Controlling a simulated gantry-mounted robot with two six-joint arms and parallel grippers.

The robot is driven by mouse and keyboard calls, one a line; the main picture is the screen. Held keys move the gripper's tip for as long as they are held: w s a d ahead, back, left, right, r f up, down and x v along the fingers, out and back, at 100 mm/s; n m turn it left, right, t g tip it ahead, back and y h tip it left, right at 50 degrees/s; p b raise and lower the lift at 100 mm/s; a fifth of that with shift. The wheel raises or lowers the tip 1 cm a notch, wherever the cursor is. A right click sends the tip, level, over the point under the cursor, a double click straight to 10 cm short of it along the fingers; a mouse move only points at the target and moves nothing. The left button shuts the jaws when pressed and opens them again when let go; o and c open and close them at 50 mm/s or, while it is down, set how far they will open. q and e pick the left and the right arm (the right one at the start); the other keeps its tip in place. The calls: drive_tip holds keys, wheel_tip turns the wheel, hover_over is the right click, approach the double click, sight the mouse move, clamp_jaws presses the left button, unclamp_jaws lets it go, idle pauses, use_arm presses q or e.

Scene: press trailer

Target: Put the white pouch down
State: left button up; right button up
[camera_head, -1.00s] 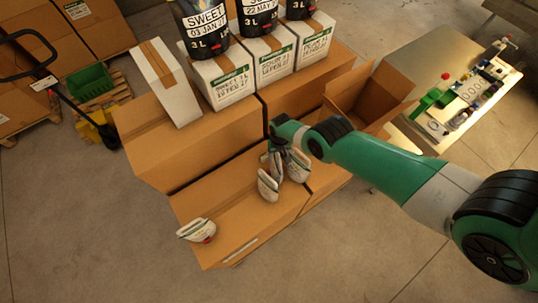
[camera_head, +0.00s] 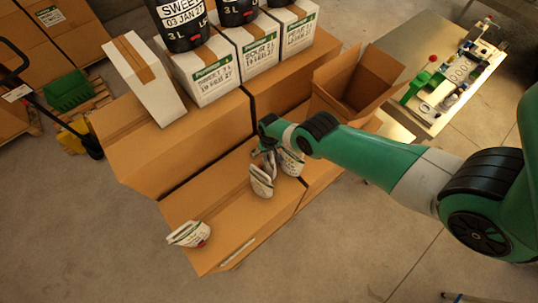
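A white pouch (camera_head: 262,181) with dark print stands near the middle of the front cardboard boxes. A second white pouch (camera_head: 291,163) is just right of it, partly hidden by my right arm. A third white pouch (camera_head: 188,234) with a red spot lies at the front left of the box top. My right gripper (camera_head: 269,158) points down at the upper ends of the two middle pouches. Its fingers are small and partly covered by my wrist, so I cannot tell whether they grip either pouch. My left gripper is not in view.
The pouches are on a closed cardboard box (camera_head: 225,218). An open cardboard box (camera_head: 335,98) and a table of small items (camera_head: 410,122) are at right.

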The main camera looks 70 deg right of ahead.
clamp_jaws()
idle(1.0)
